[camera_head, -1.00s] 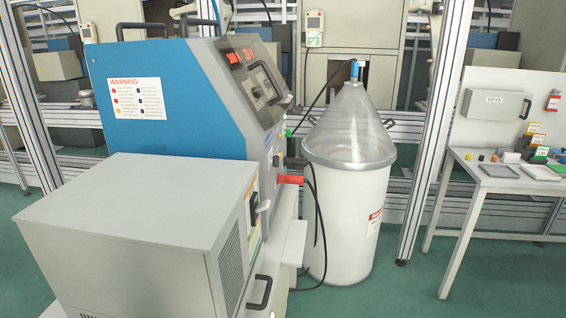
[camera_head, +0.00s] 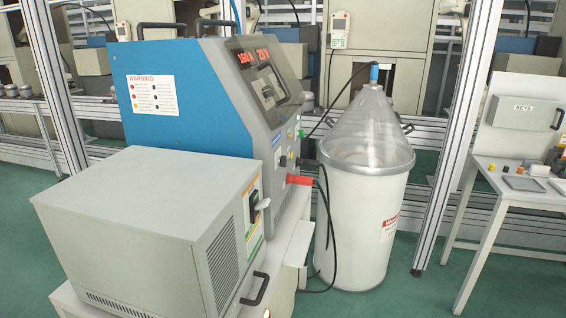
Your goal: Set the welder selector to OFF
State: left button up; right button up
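The blue and grey welder (camera_head: 195,90) stands left of centre, behind a grey box unit (camera_head: 150,215). Its slanted front panel (camera_head: 270,88) shows lit red digits and a dark framed part. Small knobs and a red connector (camera_head: 299,180) sit lower on its front face. A black handle-like switch (camera_head: 258,203) is on the grey unit's front, beside a yellow and green label. I cannot tell from here which control is the selector or how it is set. Neither of my grippers is in view.
A white drum (camera_head: 362,215) with a clear cone lid stands right of the welder, joined by a black cable. A table (camera_head: 500,195) with small parts and a KEYS box (camera_head: 522,112) is at the right. Green floor is free in the right foreground.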

aim_at(283, 161)
jog(key=i+l, duration=0.15)
jog(key=l, duration=0.2)
jog(key=i+l, duration=0.1)
jog(key=l, duration=0.25)
jog(key=i+l+u, duration=0.1)
jog(key=l, duration=0.2)
jog(key=i+l, duration=0.2)
jog(key=l, duration=0.15)
